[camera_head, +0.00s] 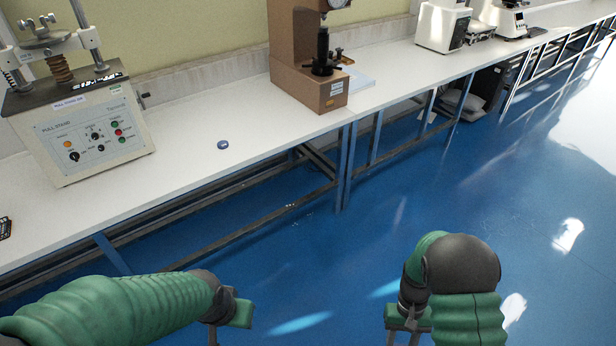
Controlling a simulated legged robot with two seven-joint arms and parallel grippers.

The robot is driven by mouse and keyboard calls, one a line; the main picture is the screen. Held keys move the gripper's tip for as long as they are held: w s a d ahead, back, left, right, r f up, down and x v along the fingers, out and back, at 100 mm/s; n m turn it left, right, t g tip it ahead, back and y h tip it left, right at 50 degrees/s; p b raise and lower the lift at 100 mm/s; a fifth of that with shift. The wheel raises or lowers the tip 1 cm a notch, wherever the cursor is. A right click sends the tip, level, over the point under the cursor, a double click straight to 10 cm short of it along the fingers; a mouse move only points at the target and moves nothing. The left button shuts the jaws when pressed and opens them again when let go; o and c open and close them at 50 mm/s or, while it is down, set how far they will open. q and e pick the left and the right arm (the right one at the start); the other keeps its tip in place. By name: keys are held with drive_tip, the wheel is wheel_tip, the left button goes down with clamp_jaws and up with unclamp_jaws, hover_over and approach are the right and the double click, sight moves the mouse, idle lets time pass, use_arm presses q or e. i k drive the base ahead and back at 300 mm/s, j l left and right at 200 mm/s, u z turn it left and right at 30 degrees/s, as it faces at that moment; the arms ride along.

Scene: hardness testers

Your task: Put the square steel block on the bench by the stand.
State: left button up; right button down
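The stand (85,130) is a pale machine with knobs, coloured buttons and a threaded column, at the left end of the white bench (185,135). A small rounded blue-grey piece (223,144) lies on the bench between the stand and a brown tester; it does not look square. I cannot make out a square steel block anywhere. My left gripper (230,318) is low in front of the bench, over the floor; its fingers are partly cut off by the frame. My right gripper (408,322) is low at centre right, partly hidden by its own arm. I cannot see anything held in either.
A small dark item (5,228) sits at the left edge. White machines (443,25) stand farther right. The bench front between stand and tester is mostly clear.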

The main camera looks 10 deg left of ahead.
sight(264, 131)
drive_tip(key=i+j+u, duration=0.1)
drive_tip(key=i+u, duration=0.25)
drive_tip(key=u, duration=0.15)
drive_tip(key=i+u, duration=0.35)
drive_tip(key=u, duration=0.15)
drive_tip(key=i+l+u, duration=0.15)
drive_tip(key=i+u, duration=0.2)
drive_tip(key=u, duration=0.15)
